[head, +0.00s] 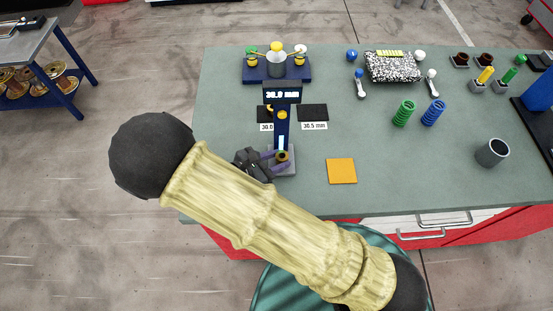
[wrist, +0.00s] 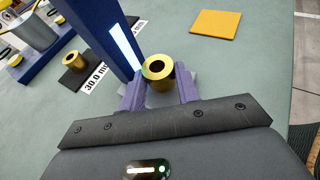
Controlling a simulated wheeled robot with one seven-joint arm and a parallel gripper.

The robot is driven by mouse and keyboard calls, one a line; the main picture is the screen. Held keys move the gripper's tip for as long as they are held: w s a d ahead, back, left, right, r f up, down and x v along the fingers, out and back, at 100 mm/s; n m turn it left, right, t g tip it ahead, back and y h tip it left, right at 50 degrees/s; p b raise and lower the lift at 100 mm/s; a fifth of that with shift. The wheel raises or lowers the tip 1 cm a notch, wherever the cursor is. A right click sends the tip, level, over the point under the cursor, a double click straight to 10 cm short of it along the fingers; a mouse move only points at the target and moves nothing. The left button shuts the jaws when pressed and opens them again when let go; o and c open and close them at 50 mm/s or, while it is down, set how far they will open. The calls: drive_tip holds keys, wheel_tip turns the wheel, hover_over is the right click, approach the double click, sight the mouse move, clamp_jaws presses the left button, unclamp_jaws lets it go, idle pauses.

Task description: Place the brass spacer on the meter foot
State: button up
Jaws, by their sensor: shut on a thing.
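My gripper (head: 275,155) is shut on a brass spacer (head: 283,156), a short ring with a hole through it. In the wrist view the spacer (wrist: 157,69) stands upright between the two purple fingers of my gripper (wrist: 160,85). The meter (head: 282,120) is a dark blue column with a lit display that seems to read 30.0 mm. Its grey foot (head: 288,170) lies under the spacer, partly hidden by my gripper. I cannot tell whether the spacer touches the foot or hangs just above it.
A second brass spacer (wrist: 73,60) rests on a black pad labelled 30.0 mm, left of the column. The 30.5 mm pad (head: 313,112) looks empty. An orange square (head: 341,171) lies right of the foot, with clear table around it. A blue balance stand (head: 262,73) is behind.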

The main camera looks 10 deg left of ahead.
drive_tip(key=shift+f, duration=0.45)
drive_tip(key=o, duration=0.8)
drive_tip(key=shift+f, duration=0.15)
drive_tip(key=shift+r, duration=0.25)
drive_tip(key=shift+s+a, duration=0.25)
drive_tip(key=shift+a, duration=0.05)
drive_tip(key=b+v, duration=0.2)
drive_tip(key=v, duration=0.9)
drive_tip(key=shift+s+r, duration=0.1)
drive_tip(key=shift+r, duration=0.05)
